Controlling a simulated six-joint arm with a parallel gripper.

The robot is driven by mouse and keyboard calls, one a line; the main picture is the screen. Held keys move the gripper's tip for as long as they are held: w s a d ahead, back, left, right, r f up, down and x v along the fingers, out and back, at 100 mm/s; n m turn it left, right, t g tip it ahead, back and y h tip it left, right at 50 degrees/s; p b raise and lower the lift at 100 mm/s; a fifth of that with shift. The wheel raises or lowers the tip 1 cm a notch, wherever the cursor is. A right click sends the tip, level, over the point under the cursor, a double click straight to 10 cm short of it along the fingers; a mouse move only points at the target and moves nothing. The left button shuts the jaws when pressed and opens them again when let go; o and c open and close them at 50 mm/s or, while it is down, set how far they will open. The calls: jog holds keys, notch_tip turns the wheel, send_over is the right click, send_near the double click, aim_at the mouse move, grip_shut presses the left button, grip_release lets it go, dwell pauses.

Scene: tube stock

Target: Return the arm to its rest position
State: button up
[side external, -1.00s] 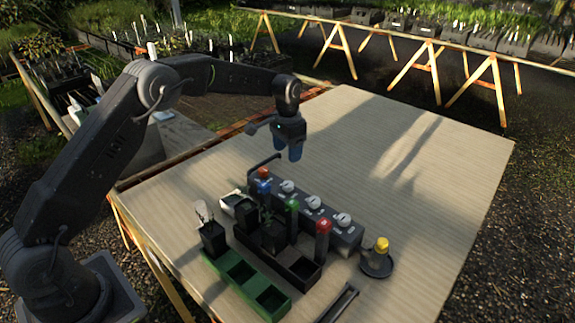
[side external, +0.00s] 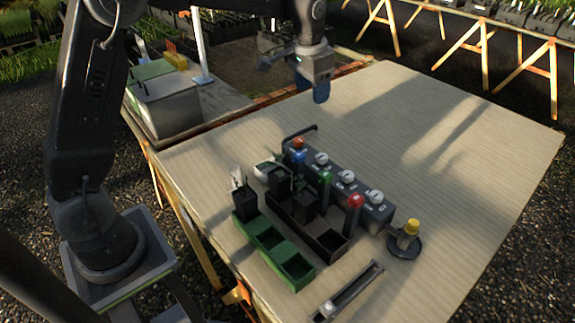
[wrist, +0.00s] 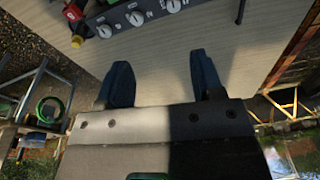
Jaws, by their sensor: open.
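My gripper (side external: 312,92) hangs above the far left part of the wooden table (side external: 440,130), fingers pointing down. In the wrist view its two blue fingers (wrist: 158,85) stand apart with nothing between them. It is clear of the tubes and trays. A green tray (side external: 262,234) holds a black pot with a white label (side external: 243,203) in its left end. A dark tray (side external: 327,240) beside it holds black pots. Tubes with orange (side external: 298,144), green (side external: 325,180) and red (side external: 355,202) tops stand along a grey box with white knobs (side external: 349,190).
A yellow-topped piece on a round black base (side external: 405,243) stands right of the box. A black slotted rail (side external: 347,292) lies near the front edge. A grey box (side external: 170,100) stands on a side bench. The table's far right half is clear.

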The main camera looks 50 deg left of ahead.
jog(key=s+d+r+t, duration=0.1)
jog(key=s+r, duration=0.1)
jog(key=s, duration=0.4)
jog(key=s+d+r+n+t, duration=0.1)
jog(key=s+r, duration=0.1)
jog(key=s, duration=0.3)
jog(key=s+d+r, duration=0.1)
jog(key=s+r, duration=0.2)
jog(key=s, duration=0.3)
jog(key=s+f+t, duration=0.2)
jog(key=s+f, duration=0.2)
jog(key=s, duration=0.8)
jog(key=shift+d+f+n, duration=0.2)
jog(key=shift+d+n, duration=0.15)
jog(key=shift+n, duration=0.05)
